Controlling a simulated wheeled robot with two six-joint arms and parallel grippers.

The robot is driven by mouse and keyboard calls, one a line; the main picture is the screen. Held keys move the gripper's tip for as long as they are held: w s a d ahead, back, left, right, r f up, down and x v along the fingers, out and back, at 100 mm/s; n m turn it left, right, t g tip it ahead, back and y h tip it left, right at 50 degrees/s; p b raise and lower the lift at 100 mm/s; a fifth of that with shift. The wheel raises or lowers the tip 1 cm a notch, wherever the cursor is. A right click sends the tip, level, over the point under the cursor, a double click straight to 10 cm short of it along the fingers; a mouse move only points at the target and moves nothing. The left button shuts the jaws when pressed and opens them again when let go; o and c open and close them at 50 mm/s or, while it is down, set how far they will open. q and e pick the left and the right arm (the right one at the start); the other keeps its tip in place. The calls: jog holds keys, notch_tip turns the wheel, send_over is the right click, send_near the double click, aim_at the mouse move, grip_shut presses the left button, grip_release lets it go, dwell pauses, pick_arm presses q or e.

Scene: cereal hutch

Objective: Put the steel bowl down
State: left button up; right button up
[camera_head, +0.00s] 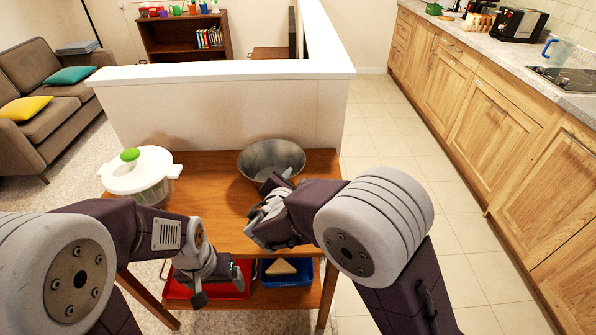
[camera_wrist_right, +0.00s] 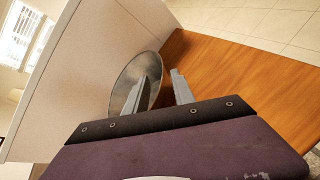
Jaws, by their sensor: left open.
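The steel bowl (camera_head: 262,154) is at the back of the wooden table (camera_head: 215,205), close to the low wall. My right gripper (camera_head: 283,178) is at its near rim, one finger inside the bowl and one outside. My left gripper (camera_head: 218,285) is open and empty, low at the table's front edge.
A white-lidded pot (camera_head: 125,176) with a green knob stands at the table's back left. The table top between pot and bowl is clear. Below are a red tray (camera_head: 210,291) and a blue tray (camera_head: 290,279). The low wall (camera_head: 225,110) stands behind the table.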

jog(key=shift+v, duration=1.1)
jog(key=shift+f, duration=0.1)
jog(key=s+d+f+m+g+h, duration=0.1)
jog(key=s+d+f+m+g, duration=0.1)
jog(key=d, duration=0.3)
jog(key=s+d+f+m+g+h, duration=0.1)
jog(key=s+d+f+m+g, duration=0.2)
jog(key=d+m, duration=0.1)
jog(key=s+d+f+m+g, duration=0.2)
jog(key=s+d+m, duration=0.1)
jog(key=d, duration=0.3)
jog(key=shift+s+d+f+m+h, duration=0.1)
jog(key=shift+d+f+m+h, duration=0.2)
jog(key=shift+d+h, duration=0.1)
jog(key=s+d+f+m+g+y, duration=0.1)
jog(key=s+f+m+g+y, duration=0.1)
jog(key=s+m, duration=0.4)
jog(key=s+d+f+m+g+y, duration=0.1)
jog(key=s+m+y, duration=0.3)
jog(key=m, duration=0.7)
jog(key=s+f+g, duration=0.1)
jog(key=s, duration=0.1)
jog(key=shift+s+f+m+g, duration=0.25)
jog(key=shift+f+m+g, duration=0.05)
jog(key=shift+g, duration=0.1)
